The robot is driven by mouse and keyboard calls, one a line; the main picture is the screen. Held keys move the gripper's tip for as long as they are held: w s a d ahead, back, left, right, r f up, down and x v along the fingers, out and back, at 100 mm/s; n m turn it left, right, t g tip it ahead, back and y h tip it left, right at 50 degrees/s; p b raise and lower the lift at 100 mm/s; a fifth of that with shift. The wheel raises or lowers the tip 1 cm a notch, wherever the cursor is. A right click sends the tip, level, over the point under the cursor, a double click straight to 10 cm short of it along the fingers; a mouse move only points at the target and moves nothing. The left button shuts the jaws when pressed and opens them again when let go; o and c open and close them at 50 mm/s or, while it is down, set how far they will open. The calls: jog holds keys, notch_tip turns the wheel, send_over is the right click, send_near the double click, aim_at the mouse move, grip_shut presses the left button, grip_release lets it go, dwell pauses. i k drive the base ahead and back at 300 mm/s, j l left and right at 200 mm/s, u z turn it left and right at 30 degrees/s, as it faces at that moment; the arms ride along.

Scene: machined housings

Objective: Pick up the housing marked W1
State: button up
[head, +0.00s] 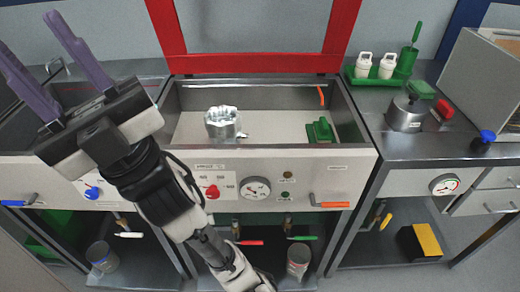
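A silver machined housing (223,122) stands in the sunken basin at the middle of the bench, left of the basin's centre. No W1 mark is readable on it at this size. My gripper (40,48) is at the upper left, raised over the left part of the bench, well left of the housing. Its two purple fingers are apart with nothing between them.
A green block (321,130) sits at the basin's right. A red frame (255,64) rises behind. At right are a green tray (378,80) with white bottles, a grey round pot (406,114) and a large grey box (476,90). The basin's middle is clear.

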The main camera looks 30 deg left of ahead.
aim_at(228, 131)
jog(key=u, duration=0.75)
